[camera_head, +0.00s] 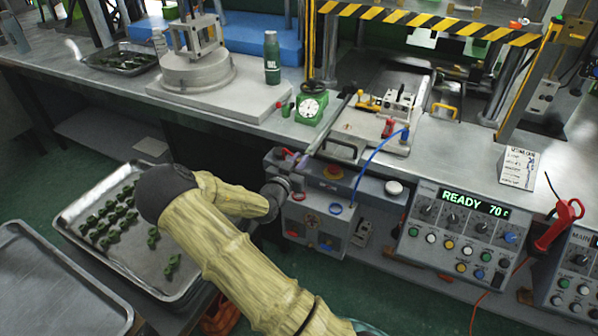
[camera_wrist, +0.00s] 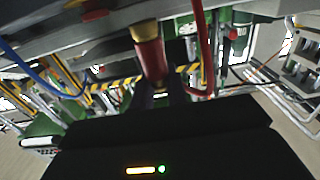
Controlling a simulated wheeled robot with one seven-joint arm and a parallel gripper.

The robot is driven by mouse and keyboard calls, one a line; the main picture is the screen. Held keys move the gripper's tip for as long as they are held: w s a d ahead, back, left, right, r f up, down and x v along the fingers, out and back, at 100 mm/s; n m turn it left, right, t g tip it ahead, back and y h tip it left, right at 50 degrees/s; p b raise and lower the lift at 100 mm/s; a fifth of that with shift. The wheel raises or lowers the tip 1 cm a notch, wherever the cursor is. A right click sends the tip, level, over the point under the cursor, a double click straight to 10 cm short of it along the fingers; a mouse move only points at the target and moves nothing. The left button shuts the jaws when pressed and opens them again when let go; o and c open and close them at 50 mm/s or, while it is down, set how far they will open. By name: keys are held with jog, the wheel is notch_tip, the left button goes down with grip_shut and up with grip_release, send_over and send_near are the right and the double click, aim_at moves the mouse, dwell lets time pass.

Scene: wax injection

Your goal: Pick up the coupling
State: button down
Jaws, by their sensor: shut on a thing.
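In the wrist view, the coupling (camera_wrist: 150,58) is a red cylinder with a pale tan collar at its upper end. My gripper (camera_wrist: 160,95) is shut on its lower end, with the two dark fingers on either side. In the head view, my gripper (camera_head: 289,168) is at the front edge of the bench, above the grey box with the red and blue rings. The coupling is too small there to make out clearly. Whether it touches the fixture above it in the wrist view, I cannot tell.
A blue hose (camera_head: 372,151) runs from the bench fixture down to the grey box (camera_head: 318,222). A red hose (camera_wrist: 203,50) hangs close beside the coupling. A control panel (camera_head: 462,235) reading READY stands to the right. A tray (camera_head: 85,205) of green parts lies left.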

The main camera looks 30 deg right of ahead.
jog(key=shift+r, duration=0.35)
